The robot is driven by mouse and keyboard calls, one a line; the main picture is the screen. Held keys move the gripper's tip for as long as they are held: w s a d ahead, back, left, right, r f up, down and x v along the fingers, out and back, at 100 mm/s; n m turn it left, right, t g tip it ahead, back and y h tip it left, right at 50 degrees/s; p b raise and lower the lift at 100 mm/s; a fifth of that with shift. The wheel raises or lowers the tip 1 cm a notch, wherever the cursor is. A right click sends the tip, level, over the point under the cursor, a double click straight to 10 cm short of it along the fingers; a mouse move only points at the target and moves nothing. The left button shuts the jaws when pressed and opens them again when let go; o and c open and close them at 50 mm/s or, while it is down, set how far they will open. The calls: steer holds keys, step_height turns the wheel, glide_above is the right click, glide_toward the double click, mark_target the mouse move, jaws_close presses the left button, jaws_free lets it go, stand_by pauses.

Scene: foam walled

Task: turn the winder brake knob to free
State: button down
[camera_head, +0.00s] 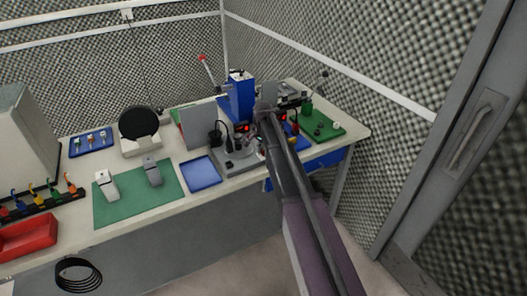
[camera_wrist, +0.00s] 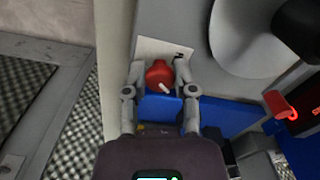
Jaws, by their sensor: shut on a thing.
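The brake knob (camera_wrist: 157,76) is a red knob with a white pointer line, seen in the wrist view at upper centre. It is mounted on a pale plate (camera_wrist: 152,47) that has a small dark mark near its right end. The white line points toward the lower right of the picture. My gripper (camera_wrist: 160,73) has one finger on each side of the knob and is shut on it. In the head view my arm reaches to the grey and blue machine (camera_head: 240,97) at the back of the bench and hides the knob.
In the wrist view a red lever (camera_wrist: 281,106) and a dark rounded part (camera_wrist: 300,28) are to the right of my gripper. In the head view a green mat (camera_head: 322,124) with small parts is to the right, and a blue tray (camera_head: 201,173) is to the left.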

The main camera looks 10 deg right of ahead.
steer(key=n, duration=0.8)
steer(key=shift+s, duration=0.1)
steer(key=n, duration=0.5)
steer(key=shift+d, duration=0.1)
steer(key=shift+n, duration=2)
steer(key=shift+c, duration=2)
jaws_free()
